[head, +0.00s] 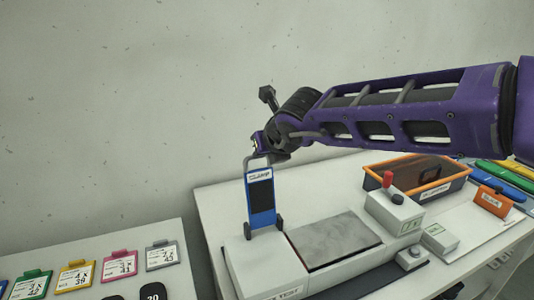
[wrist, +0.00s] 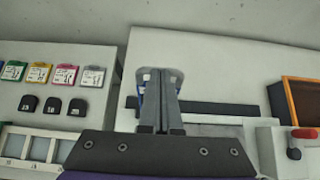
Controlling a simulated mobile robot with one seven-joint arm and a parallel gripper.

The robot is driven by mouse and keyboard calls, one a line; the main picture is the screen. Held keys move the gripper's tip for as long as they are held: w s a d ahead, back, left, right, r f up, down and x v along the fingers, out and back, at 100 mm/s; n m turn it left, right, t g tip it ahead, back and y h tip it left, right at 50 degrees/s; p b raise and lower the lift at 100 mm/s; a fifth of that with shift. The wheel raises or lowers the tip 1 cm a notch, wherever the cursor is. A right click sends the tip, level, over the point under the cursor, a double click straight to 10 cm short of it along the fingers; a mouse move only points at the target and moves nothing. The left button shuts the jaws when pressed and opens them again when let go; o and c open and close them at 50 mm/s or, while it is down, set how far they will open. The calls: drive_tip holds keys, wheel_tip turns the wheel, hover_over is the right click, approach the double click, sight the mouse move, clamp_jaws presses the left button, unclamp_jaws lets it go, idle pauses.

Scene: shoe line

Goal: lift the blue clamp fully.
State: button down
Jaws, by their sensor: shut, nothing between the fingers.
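The blue clamp (head: 260,205) stands upright at the left end of a white press-like machine (head: 248,262), with a dark panel and a label reading "CLAMP". My gripper (head: 258,157) is at the clamp's top edge, above or just behind it; whether they touch cannot be told. In the wrist view my gripper's fingers (wrist: 160,75) are shut together and empty.
A grey metal plate (head: 333,241) lies right of the clamp. A box with a red lever (head: 388,180) and an orange-rimmed bin (head: 455,184) stand further right. Colored tags (head: 117,266) lie on a left table, across a gap. The wall is behind.

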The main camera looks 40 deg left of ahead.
drive_tip(key=shift+w+a+r+g+h, duration=0.3)
drive_tip(key=shift+w+a+h, duration=0.15)
drive_tip(key=shift+a, duration=0.2)
drive_tip(key=shift+w+f, duration=0.1)
drive_tip(key=shift+w, duration=0.05)
drive_tip(key=shift+d, duration=0.1)
idle(0.4)
